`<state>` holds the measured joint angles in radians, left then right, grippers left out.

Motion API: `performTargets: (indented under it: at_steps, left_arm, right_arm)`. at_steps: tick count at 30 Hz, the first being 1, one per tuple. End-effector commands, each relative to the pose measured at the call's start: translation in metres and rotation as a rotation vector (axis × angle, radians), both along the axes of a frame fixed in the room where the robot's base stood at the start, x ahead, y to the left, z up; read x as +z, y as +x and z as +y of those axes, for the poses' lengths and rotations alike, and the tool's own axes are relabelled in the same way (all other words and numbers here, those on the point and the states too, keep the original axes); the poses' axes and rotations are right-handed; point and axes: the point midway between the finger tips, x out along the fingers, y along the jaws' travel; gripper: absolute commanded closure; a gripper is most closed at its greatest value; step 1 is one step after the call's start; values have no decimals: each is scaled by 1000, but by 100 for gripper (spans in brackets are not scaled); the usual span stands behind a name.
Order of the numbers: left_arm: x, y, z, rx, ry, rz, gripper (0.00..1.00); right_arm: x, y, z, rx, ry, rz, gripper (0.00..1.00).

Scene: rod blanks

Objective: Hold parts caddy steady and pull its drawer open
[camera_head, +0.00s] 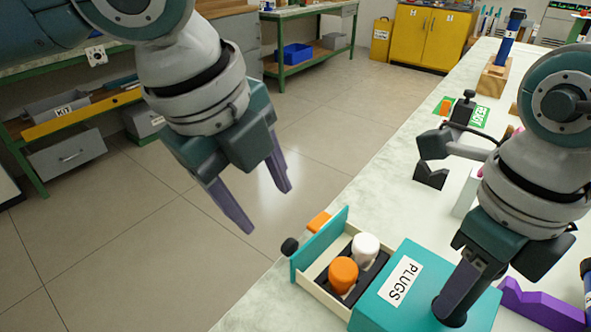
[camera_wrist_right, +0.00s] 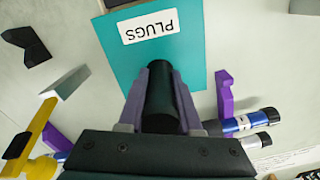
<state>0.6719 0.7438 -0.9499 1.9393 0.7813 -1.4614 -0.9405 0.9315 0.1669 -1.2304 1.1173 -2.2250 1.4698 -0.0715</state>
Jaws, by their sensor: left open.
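The parts caddy is a teal box (camera_head: 392,318) labelled PLUGS at the bench's near edge; its top also shows in the right wrist view (camera_wrist_right: 190,62). Its drawer (camera_head: 320,244) is pulled out to the left, with a teal front and a dark round knob (camera_head: 290,246). An orange plug (camera_head: 342,275) and a white plug (camera_head: 365,245) stand in the drawer. My right gripper (camera_wrist_right: 164,85) is shut on the dark upright post (camera_wrist_right: 162,105) of the caddy, fingers on both sides. My left gripper (camera_head: 263,206) is open and empty, up and left of the knob, apart from it.
An orange piece (camera_head: 318,221) lies behind the drawer front. A purple bracket (camera_head: 545,306) lies right of the caddy. A dark clamp-like device (camera_head: 455,130) and a blue cylinder on a wooden block (camera_head: 492,80) stand farther back. Open floor (camera_head: 130,235) lies left of the bench.

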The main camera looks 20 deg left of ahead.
Motion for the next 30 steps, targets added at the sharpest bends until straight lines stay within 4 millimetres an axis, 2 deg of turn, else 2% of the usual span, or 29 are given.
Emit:
performTargets:
  at_steps: [1, 9, 19, 23, 30]
  left_arm:
    - [0, 0, 0, 0, 0, 0, 38]
    - [0, 0, 0, 0, 0, 0, 38]
    - [0, 0, 0, 0, 0, 0, 38]
    - [0, 0, 0, 0, 0, 0, 38]
    - [0, 0, 0, 0, 0, 0, 38]
  right_arm:
    - [0, 0, 0, 0, 1, -1, 62]
    - [0, 0, 0, 0, 1, -1, 32]
    - [5, 1, 0, 0, 2, -1, 32]
    - [24, 1, 0, 2, 1, -4, 32]
    - [79, 1, 0, 2, 1, -7, 32]
